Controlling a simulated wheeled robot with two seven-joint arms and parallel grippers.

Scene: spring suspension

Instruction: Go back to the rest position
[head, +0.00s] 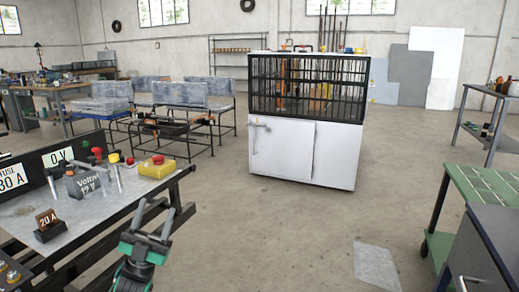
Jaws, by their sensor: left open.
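My left gripper (153,222) is at the lower left of the head view, raised with its two fingers apart. Nothing shows between its fingers. It is just in front of the right end of the control bench (90,212), and it overlaps the bench's edge in the picture. I cannot tell whether it touches the bench. My right gripper is not in view.
On the bench are a yellow box with a red button (157,168), levers, and a 20 A block (48,224). A white cabinet with a caged top (306,152) stands ahead. A green-topped cart (488,192) is at right.

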